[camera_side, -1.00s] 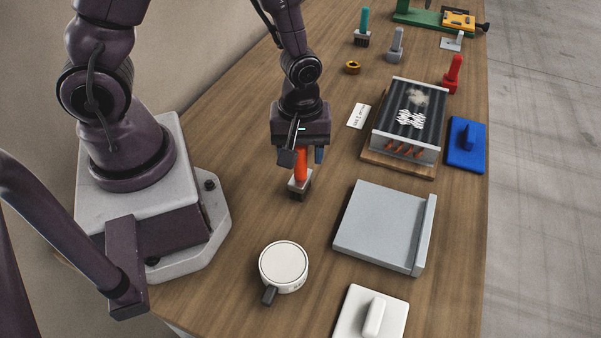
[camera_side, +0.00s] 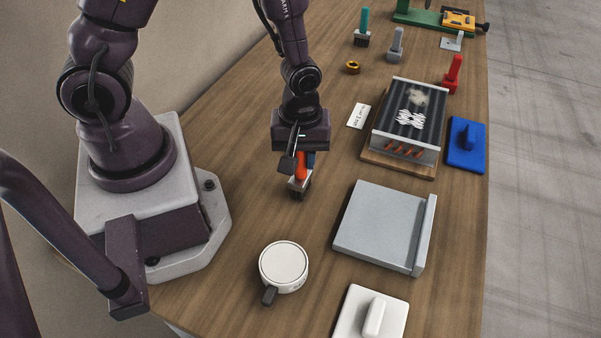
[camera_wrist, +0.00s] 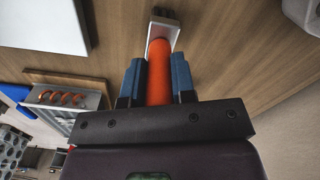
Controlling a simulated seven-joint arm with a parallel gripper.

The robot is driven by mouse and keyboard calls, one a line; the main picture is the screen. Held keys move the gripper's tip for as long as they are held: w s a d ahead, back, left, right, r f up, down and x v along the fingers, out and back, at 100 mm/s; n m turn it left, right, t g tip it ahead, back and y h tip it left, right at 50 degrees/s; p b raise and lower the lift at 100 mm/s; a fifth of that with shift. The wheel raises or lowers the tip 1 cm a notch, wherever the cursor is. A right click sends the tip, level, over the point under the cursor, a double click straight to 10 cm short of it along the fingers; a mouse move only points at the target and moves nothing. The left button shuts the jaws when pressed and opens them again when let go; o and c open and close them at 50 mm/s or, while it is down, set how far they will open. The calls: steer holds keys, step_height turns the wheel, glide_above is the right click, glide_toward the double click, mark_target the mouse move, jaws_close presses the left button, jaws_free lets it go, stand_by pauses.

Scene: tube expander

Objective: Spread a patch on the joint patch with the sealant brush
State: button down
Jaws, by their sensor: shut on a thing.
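A brush with an orange handle (camera_side: 300,171), a pale metal collar and dark bristles stands upright on the wooden table, left of the middle of the side view. My gripper (camera_side: 299,163) points down over it and is shut on the handle. In the wrist view the orange handle (camera_wrist: 159,75) lies between the two blue fingers of my gripper (camera_wrist: 156,68), with the pale collar beyond them. White zigzag markings (camera_side: 411,118) and a pale smudge (camera_side: 418,97) lie on the dark ridged top of a box-like unit (camera_side: 388,125). I cannot tell which of them is the joint patch.
A grey tray (camera_side: 380,225), a round white lidded pot (camera_side: 283,262) and a white block with a handle (camera_side: 350,318) are nearby. A blue pad (camera_side: 467,145), red tool (camera_side: 454,73), teal-handled brush (camera_side: 363,25) and brass ring (camera_side: 353,67) lie farther off.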

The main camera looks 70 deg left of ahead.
steer(key=shift+r, duration=3.35)
steer(key=shift+m, duration=1.1)
steer(key=w+a+r+m, duration=0.2)
steer(key=w+r+m, duration=0.3)
steer(key=w+m, duration=0.4)
steer(key=shift+w+m, duration=0.25)
steer(key=shift+m, duration=0.95)
